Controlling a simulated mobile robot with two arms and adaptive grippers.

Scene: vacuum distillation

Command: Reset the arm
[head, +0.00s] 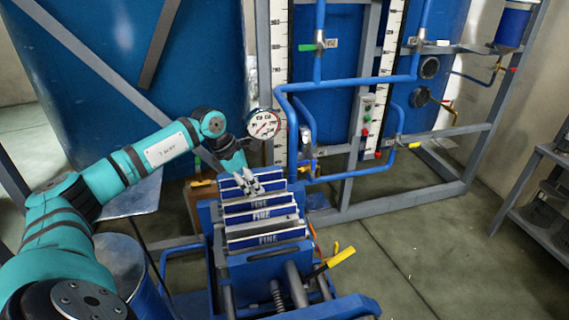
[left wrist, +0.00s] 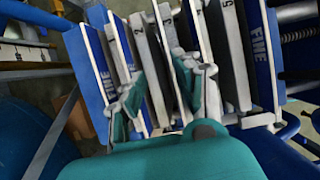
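My left arm (head: 130,165) is teal and reaches in from the left in the head view. Its gripper (head: 252,184) is over the far end of a blue rack of plates marked FINE (head: 267,239). In the left wrist view the two fingers of this gripper (left wrist: 165,95) are spread apart, with white numbered plate edges (left wrist: 157,75) showing between and beyond them. I cannot tell whether the fingers touch the plates. No plate is clearly clamped. My right gripper is not in view.
A round pressure gauge (head: 264,124) stands just behind the gripper. Blue pipes (head: 345,86) and a grey frame (head: 405,200) run behind the rack. A yellow-handled lever (head: 341,257) sticks out at the rack's right. Open floor (head: 440,270) lies to the right, before a grey shelf (head: 535,222).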

